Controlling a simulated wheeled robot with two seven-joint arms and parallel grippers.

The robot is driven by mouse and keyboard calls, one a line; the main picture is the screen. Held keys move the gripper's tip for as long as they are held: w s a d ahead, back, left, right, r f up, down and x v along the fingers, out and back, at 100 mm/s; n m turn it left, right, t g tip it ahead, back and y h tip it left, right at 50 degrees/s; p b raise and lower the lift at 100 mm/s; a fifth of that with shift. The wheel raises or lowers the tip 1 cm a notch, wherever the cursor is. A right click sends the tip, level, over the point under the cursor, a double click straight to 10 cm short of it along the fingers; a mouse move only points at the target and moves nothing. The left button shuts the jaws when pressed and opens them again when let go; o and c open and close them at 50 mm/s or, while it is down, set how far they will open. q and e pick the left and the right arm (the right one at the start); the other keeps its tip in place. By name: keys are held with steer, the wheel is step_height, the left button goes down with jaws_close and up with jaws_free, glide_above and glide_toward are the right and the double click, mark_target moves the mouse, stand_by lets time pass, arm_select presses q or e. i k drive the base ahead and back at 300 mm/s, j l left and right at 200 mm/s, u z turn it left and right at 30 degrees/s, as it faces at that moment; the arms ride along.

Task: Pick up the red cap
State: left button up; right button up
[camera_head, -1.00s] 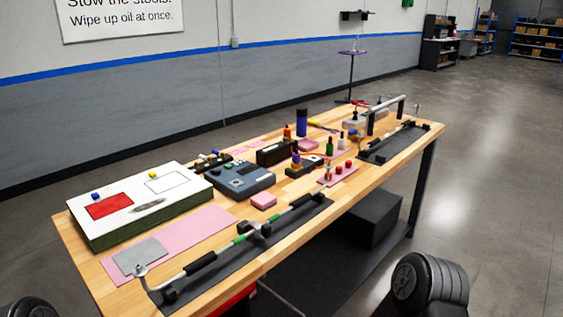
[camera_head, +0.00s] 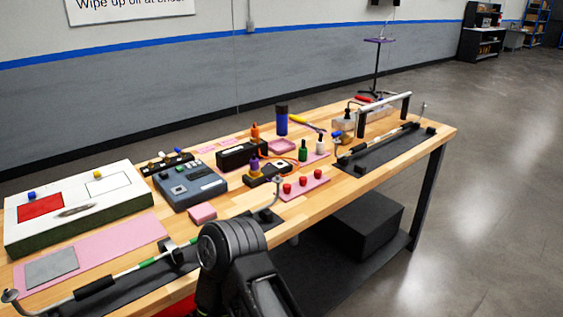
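Three small red caps stand close together on a pink mat (camera_head: 311,191) near the front edge of the wooden table: a left one (camera_head: 287,188), a middle one (camera_head: 303,181) and a right one (camera_head: 319,174). They are upright and apart from one another. A dark arm link of mine rises at the bottom centre, in front of the table edge and left of and below the caps. It covers part of the table's front edge. Neither of my grippers shows, so I cannot see their fingers.
A black bottle-like cylinder with a blue body (camera_head: 281,121), a grey-blue device (camera_head: 186,186) and a white-topped box (camera_head: 118,198) stand behind and left. A metal rod lies in holders along the front. A black box (camera_head: 362,225) sits below the table. Floor at right is clear.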

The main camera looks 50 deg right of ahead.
mark_target(318, 174)
steer(key=k+l, duration=0.1)
steer(key=l, duration=0.3)
steer(key=k+l+u, duration=0.1)
steer(key=l, duration=0.3)
steer(key=k+l, duration=0.1)
steer(key=l, duration=0.3)
steer(key=k+l+u, duration=0.1)
steer(key=l, duration=0.25)
steer(key=k+l, duration=0.15)
steer(key=l, duration=0.25)
steer(key=k+l+u, duration=0.1)
steer(key=l, duration=0.25)
steer(key=k+l, duration=0.2)
steer(key=l, duration=0.2)
